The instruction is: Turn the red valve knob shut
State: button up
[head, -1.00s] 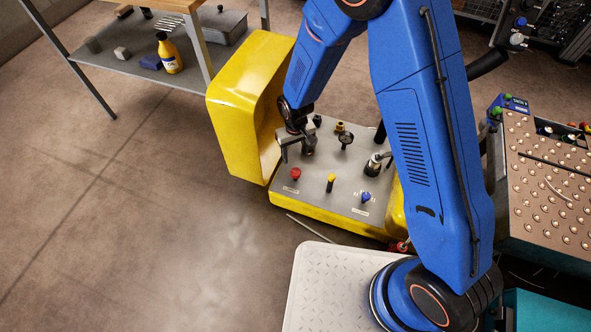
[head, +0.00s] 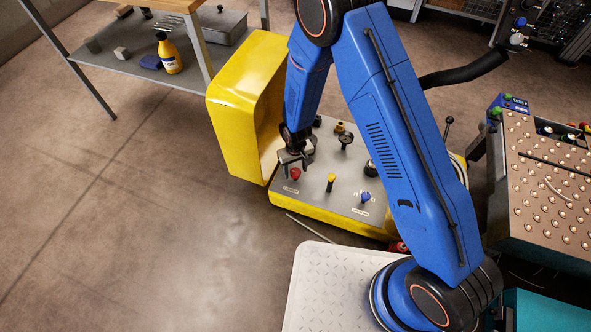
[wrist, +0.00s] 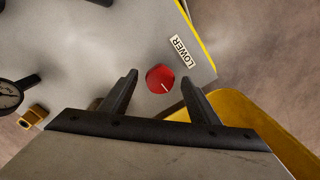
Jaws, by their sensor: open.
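The red valve knob (head: 295,174) stands on the grey top of a yellow-sided control panel (head: 312,203). My gripper (head: 294,164) is over the knob in the head view. In the wrist view my gripper (wrist: 165,82) is open, with one finger on each side of the knob and gaps between. I cannot tell how high the fingertips are above the panel.
A yellow knob (head: 331,179) and a blue knob (head: 366,197) stand to the right of the red one. A gauge (head: 345,140) stands behind. A tall yellow guard (head: 232,105) rises at the panel's left. The floor at the left is clear.

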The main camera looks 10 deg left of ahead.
jog(key=c, duration=1.1)
jog(key=shift+o, duration=0.2)
jog(key=shift+m, duration=0.3)
jog(key=m, duration=0.8)
jog(key=shift+m, duration=0.4)
jog(key=m, duration=0.4)
jog(key=shift+m, duration=2.2)
